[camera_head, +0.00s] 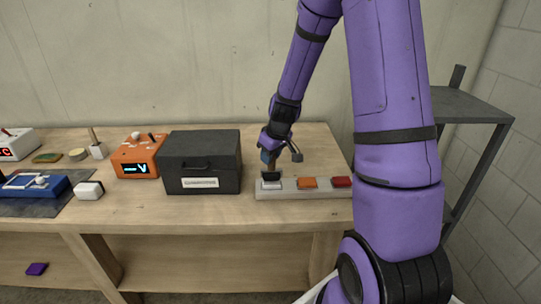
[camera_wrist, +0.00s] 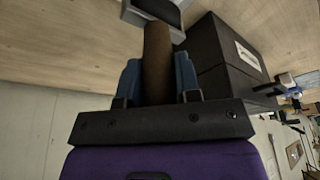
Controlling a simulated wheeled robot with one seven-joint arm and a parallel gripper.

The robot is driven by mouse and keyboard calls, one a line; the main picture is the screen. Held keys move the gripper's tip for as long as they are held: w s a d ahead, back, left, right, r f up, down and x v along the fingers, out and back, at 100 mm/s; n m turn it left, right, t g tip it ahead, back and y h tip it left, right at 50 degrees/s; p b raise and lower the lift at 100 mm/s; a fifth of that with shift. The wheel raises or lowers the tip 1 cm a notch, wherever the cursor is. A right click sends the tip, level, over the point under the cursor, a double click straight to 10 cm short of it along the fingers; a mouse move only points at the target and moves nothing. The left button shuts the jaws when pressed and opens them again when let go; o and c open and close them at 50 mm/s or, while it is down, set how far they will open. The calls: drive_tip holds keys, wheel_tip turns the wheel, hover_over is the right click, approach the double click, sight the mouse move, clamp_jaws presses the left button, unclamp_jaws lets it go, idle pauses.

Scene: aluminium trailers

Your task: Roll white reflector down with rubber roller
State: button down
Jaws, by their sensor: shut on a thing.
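My gripper (camera_head: 268,156) points down over the left end of a pale bar (camera_head: 318,194). In the wrist view its blue fingers (camera_wrist: 158,78) are shut on the brown handle of the rubber roller (camera_wrist: 157,55). The roller's dark head (camera_head: 271,176) is at the white reflector (camera_head: 272,185), on the bar's left end. It covers the reflector's back part, and I cannot tell if it presses on it. An orange reflector (camera_head: 307,183) and a red reflector (camera_head: 341,182) sit farther right on the bar. In the wrist view the dark head (camera_wrist: 160,9) hides the white reflector.
A dark grey box (camera_head: 203,180) stands close left of the bar. An orange meter (camera_head: 136,160), a blue device (camera_head: 35,185) and a white block (camera_head: 89,190) stand farther left on the wooden bench (camera_head: 180,212). A metal shelf (camera_head: 470,106) is at the right.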

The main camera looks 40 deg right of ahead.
drive_tip(key=shift+f, duration=0.4)
idle(0.4)
drive_tip(key=shift+w+d, duration=0.15)
drive_tip(key=shift+w, duration=0.05)
drive_tip(key=shift+s+a, duration=0.3)
drive_tip(key=shift+s, duration=0.1)
idle(0.4)
drive_tip(key=shift+w+d, duration=0.3)
drive_tip(key=shift+w, duration=0.1)
drive_tip(key=shift+s+a, duration=0.3)
drive_tip(key=shift+s, duration=0.1)
idle(1.5)
drive_tip(key=shift+w+d, duration=0.3)
drive_tip(key=shift+w, duration=0.1)
drive_tip(key=shift+s+a, duration=0.15)
drive_tip(key=shift+s, duration=0.05)
idle(0.4)
drive_tip(key=shift+r, duration=0.1)
drive_tip(key=shift+r, duration=3.45)
